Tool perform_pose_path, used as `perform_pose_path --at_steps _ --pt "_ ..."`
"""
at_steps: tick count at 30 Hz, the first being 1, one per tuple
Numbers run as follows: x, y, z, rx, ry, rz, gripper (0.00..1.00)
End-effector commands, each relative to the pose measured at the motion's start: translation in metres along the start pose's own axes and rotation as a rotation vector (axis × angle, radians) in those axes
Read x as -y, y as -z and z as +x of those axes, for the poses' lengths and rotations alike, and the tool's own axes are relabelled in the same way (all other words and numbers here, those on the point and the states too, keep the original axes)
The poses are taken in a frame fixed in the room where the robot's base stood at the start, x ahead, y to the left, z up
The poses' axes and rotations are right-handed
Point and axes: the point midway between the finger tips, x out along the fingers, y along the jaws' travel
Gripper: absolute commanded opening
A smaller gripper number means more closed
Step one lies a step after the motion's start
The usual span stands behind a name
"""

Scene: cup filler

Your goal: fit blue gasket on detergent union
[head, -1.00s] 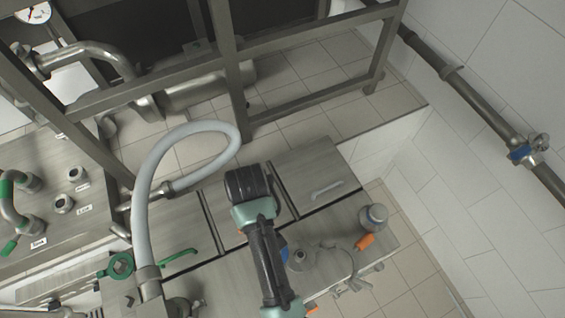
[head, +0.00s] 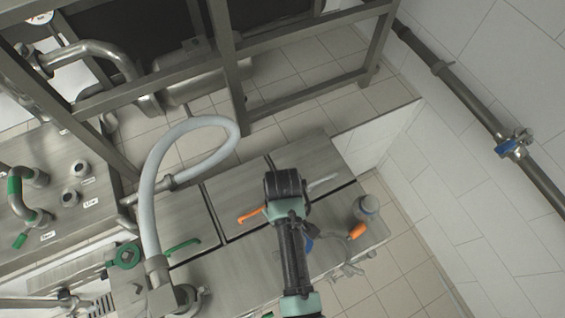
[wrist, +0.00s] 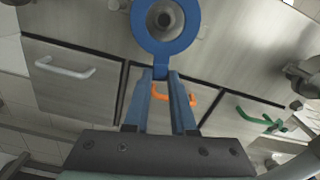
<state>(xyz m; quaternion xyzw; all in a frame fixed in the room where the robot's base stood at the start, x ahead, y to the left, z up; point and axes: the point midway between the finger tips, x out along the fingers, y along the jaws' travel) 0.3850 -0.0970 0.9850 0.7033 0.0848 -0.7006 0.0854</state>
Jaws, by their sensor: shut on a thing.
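In the wrist view the blue gasket (wrist: 172,45) is a flat ring with a short tab. My gripper (wrist: 162,76) is shut on the tab, with the ring beyond the fingertips. A round grey metal fitting, apparently a union (wrist: 153,18), shows through the ring's hole, roughly centred. I cannot tell whether the gasket touches it or hangs above it. No label is readable there. In the head view my arm covers the fingertips and that fitting. A small blue patch (head: 309,243) shows beside my arm; I cannot tell what it is.
The panels carry green (head: 183,246), orange (head: 251,214) and pale (head: 322,181) handles. A grey hose (head: 147,205) loops at left. A capped fitting (head: 366,206) with an orange part stands at right. A metal frame (head: 229,70) rises behind.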

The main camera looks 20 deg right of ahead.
Motion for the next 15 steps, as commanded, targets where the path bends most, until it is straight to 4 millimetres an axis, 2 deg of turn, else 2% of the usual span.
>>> perform_pose_path --at_steps 1,4,15 --pt "0.0 -0.0001 0.0082 0.0 0.0 0.001 0.0" --pt "-0.0001 -0.0002 0.0126 0.0 0.0 0.001 0.0" --pt "0.0 -0.0002 0.0127 0.0 0.0 0.001 0.0"
